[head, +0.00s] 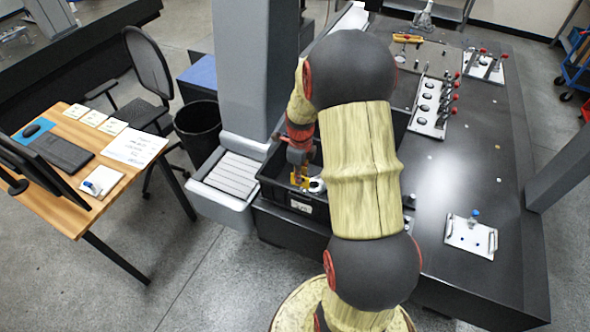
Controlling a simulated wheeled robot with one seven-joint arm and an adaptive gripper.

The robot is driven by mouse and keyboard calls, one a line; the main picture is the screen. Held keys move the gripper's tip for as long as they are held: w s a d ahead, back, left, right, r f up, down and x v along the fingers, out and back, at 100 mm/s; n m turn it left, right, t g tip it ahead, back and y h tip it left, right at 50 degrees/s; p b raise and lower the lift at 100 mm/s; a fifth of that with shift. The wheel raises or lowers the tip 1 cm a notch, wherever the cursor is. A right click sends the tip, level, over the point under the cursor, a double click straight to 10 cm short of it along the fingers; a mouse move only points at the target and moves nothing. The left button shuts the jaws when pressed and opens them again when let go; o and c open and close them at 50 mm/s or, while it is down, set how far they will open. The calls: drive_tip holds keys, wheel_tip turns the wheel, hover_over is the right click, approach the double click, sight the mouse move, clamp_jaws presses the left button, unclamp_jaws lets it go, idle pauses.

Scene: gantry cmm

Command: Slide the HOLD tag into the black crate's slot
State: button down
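The black crate (268,190) stands at the near left end of the dark table, partly hidden behind my arm. A small white label with dark marks (301,207) shows on its near wall; I cannot tell whether it sits in a slot. My gripper (300,178) points down over or into the crate. A small yellow piece (304,183) is at its fingertips, next to a white round part (317,186). I cannot tell whether the fingers hold it. No tag can be read as HOLD at this size.
A wooden desk (70,215) at left bears small white cards (94,118), a paper sheet (135,147) and a keyboard. A bin (198,130) and chair (150,65) stand between. A grey column (255,70) rises beside the crate. Plates with fixtures (471,237) stand on the table (480,150).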

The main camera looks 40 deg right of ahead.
sight(299, 190)
drive_tip(key=shift+s+d+m, duration=0.1)
drive_tip(key=shift+d+m, duration=0.05)
drive_tip(key=shift+m, duration=0.15)
drive_tip(key=shift+f+b, duration=0.8)
drive_tip(key=shift+f, duration=0.2)
drive_tip(key=shift+f, duration=0.1)
drive_tip(key=shift+f+b, duration=0.55)
drive_tip(key=shift+f, duration=0.4)
drive_tip(key=shift+f+b, duration=0.75)
drive_tip(key=shift+f, duration=1.1)
idle(1.2)
drive_tip(key=c, duration=2)
unclamp_jaws()
drive_tip(key=shift+o, duration=1.4)
drive_tip(key=shift+r, duration=0.2)
